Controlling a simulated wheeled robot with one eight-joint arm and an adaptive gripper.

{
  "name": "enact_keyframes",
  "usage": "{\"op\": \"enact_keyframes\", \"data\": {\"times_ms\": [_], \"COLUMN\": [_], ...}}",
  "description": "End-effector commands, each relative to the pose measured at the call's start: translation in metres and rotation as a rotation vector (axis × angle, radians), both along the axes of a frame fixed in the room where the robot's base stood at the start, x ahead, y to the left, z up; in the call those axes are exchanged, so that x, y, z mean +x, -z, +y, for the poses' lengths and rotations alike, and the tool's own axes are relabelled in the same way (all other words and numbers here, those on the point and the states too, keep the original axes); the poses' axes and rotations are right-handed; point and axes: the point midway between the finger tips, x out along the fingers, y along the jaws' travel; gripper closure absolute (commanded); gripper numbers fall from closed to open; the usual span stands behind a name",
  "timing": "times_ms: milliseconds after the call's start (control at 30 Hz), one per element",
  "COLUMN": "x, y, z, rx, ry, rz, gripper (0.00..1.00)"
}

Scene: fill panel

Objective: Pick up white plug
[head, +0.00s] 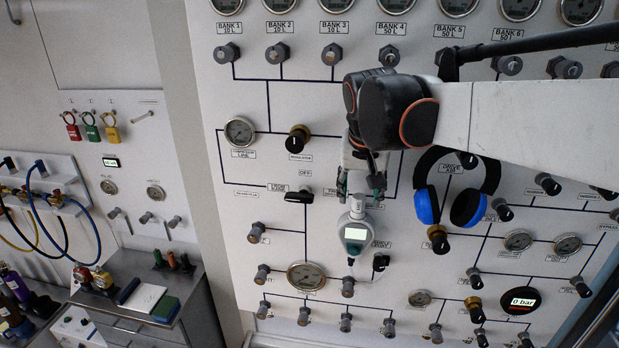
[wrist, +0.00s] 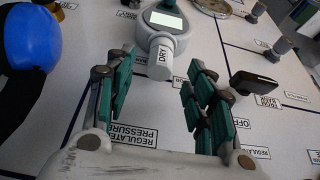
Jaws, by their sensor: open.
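A white cylindrical plug (wrist: 161,60) marked DRY shows in the wrist view, at the near end of a round pale handheld gauge (wrist: 164,22) with a lit screen. The plug's end lies at the far end of this gap, between the fingertips as seen. Whether a finger touches it I cannot tell.
A black-handled valve (head: 299,196) stands left of my gripper; it also shows right of the fingers in the wrist view (wrist: 254,82). Blue and black ear defenders (head: 468,207) hang to the right. Several knobs and gauges stick out of the panel (head: 262,105). A cabinet with tools stands lower left.

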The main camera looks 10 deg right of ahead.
Motion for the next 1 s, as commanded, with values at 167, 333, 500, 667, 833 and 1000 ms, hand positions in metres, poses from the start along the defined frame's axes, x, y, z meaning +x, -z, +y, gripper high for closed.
{"op": "enact_keyframes", "data": {"times_ms": [167,333,500,667,833,1000], "x": [0.010,0.012,0.012,0.012,0.012,0.012], "y": [0.019,0.026,0.026,0.026,0.026,0.026], "z": [-0.003,-0.004,-0.003,-0.003,-0.003,-0.003], "rx": [0.000,0.000,0.000,0.000,0.000,0.000], "ry": [0.000,0.000,0.000,0.000,0.000,0.000], "rz": [0.000,0.000,0.000,0.000,0.000,0.000], "gripper": [0.51,0.51,0.51,0.87,0.95,0.95]}}
